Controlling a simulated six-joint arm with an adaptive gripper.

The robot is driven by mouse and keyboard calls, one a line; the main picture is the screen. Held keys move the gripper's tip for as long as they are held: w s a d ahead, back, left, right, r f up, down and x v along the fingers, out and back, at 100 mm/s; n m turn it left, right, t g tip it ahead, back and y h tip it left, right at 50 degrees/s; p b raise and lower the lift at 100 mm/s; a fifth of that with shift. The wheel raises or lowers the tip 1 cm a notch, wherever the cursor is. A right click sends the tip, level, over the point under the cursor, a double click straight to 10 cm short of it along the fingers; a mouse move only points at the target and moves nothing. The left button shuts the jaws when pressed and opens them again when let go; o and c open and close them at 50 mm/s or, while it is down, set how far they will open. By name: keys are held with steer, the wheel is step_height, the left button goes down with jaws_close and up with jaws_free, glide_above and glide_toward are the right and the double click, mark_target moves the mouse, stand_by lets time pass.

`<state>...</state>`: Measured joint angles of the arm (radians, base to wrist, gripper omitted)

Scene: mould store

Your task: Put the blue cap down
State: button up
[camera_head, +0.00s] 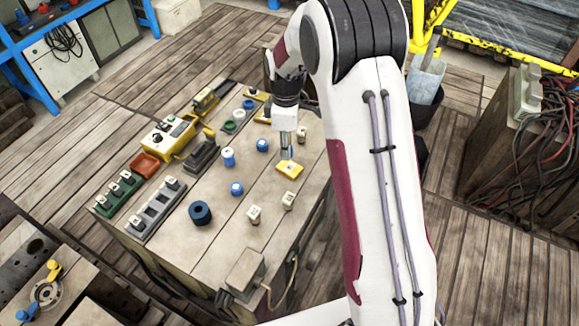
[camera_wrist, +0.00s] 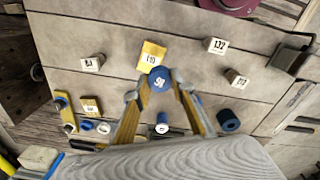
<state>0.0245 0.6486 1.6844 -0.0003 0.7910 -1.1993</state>
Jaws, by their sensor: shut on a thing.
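My gripper (camera_head: 287,155) points down over the right part of the worktable, just behind a yellow block. In the wrist view, my gripper (camera_wrist: 159,86) is shut on the blue cap (camera_wrist: 159,78), a round piece with a white number on top. The cap overlaps the near edge of the yellow block (camera_wrist: 152,52), marked 110, in that view. I cannot tell whether the cap touches the block or the table. In the head view, the cap is mostly hidden by the fingers. The yellow block (camera_head: 289,169) lies flat on the table.
Other blue pieces (camera_head: 262,145) (camera_head: 236,188) (camera_head: 228,157) and a dark blue ring (camera_head: 200,212) stand to the left. Small pale numbered blocks (camera_head: 254,214) (camera_head: 288,200) stand in front. A yellow control box (camera_head: 169,136) and trays fill the left side. Bare tabletop (camera_head: 215,245) lies near the front.

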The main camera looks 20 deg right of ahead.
steer(key=w+r+n, duration=0.1)
steer(key=d+r+n, duration=0.1)
steer(key=n, duration=0.1)
steer(key=shift+w+d, duration=0.2)
steer(key=shift+w, duration=0.15)
glide_above(289, 167)
steer(key=shift+f, duration=3.15)
steer(key=shift+f, duration=1.9)
steer(key=shift+f, duration=0.1)
